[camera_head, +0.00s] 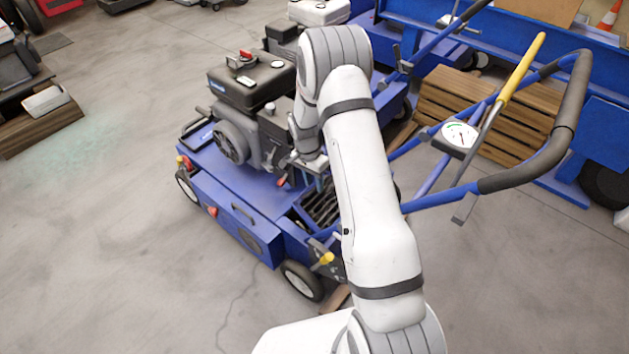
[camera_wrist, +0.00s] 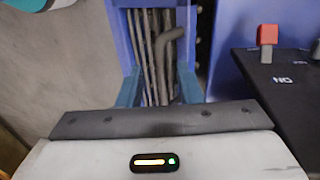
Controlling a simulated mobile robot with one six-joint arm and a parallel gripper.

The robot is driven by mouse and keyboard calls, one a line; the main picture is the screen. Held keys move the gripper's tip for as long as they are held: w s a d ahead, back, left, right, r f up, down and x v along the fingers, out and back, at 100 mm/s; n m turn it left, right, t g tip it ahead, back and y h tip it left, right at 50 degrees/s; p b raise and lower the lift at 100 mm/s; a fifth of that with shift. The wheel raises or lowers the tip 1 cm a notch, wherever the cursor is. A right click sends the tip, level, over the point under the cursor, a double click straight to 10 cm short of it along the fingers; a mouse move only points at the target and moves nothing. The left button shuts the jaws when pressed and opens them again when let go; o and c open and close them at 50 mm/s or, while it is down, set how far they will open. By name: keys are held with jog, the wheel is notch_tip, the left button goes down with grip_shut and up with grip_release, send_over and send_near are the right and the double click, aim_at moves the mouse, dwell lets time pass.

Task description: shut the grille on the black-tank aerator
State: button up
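The blue aerator (camera_head: 215,165) with the black tank (camera_head: 250,80) stands left of my arm. A blue-framed opening with dark bars (camera_head: 321,206) shows at its right end, partly covered by my arm. I cannot tell which part is the hinged grille. My gripper (camera_head: 322,181) is low over this end, mostly hidden by the arm. In the wrist view, two bluish fingers (camera_wrist: 159,88) stand apart with no object clearly held between them. Beyond them is the blue frame (camera_wrist: 120,30) around several grey bars and a bent pipe (camera_wrist: 170,42). Contact is unclear.
A red switch (camera_wrist: 267,38) on a black part is at right in the wrist view. A handlebar (camera_head: 530,170) with a gauge (camera_head: 459,136) and yellow lever (camera_head: 522,68) rises right of my arm. Another blue machine and wooden pallets (camera_head: 500,120) stand behind.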

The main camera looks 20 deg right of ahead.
notch_tip(320, 180, up, 8)
jog(key=w+p, duration=0.1)
jog(key=p, duration=0.1)
jog(key=shift+a+f, duration=0.25)
jog(key=shift+a, duration=0.1)
jog(key=shift+c, duration=0.3)
